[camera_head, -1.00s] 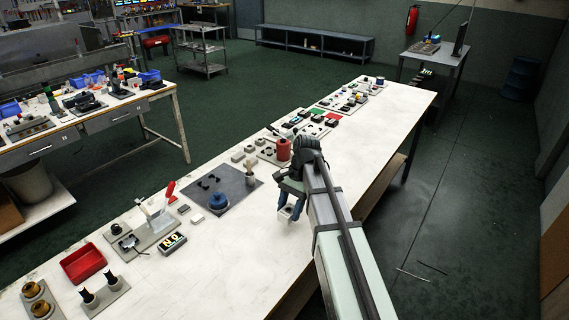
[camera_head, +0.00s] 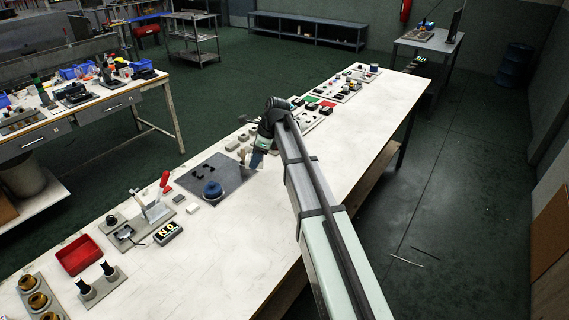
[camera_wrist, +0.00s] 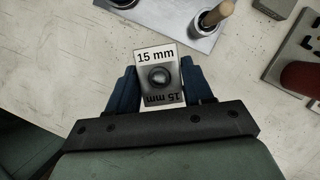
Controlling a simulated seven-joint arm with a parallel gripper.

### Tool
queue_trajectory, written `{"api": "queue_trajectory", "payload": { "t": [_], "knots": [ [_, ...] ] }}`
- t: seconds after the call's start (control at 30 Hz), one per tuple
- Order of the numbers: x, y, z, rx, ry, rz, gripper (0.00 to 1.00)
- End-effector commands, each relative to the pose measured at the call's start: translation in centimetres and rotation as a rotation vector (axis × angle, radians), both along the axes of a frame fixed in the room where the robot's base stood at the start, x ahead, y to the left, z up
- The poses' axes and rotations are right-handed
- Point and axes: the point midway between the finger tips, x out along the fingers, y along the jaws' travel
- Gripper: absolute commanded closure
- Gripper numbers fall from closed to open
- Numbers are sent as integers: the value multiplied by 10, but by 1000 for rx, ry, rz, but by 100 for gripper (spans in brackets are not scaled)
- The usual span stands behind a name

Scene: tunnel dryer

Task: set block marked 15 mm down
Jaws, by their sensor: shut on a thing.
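The block marked 15 mm (camera_wrist: 157,57) is a pale block with a dark round knob or hole and the marking on its top face. It shows in the wrist view between the two blue fingers of my gripper (camera_wrist: 158,85), which is shut on it. White worn tabletop surrounds it in that view; I cannot tell whether the block touches the table. In the head view my gripper (camera_head: 258,158) is over the table beside the grey mat (camera_head: 235,180), and my arm hides the block there.
The grey plate with a brush-like wooden handle (camera_wrist: 222,10) lies just beyond the block. A red cylinder (camera_wrist: 302,78) on a grey base is to the right. The near tabletop (camera_head: 260,235) is clear.

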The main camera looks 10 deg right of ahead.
Motion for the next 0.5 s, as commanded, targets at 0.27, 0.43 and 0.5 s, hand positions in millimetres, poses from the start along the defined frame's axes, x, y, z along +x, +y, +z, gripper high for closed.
{"api": "queue_trajectory", "payload": {
  "t": [0.27, 0.43, 0.5],
  "knots": [
    [3, 0, 0, 1, 0, -171, 94],
    [3, 0, -13, 0, 2, -188, 94],
    [3, 0, -24, 0, 2, -188, 94]
  ]
}}
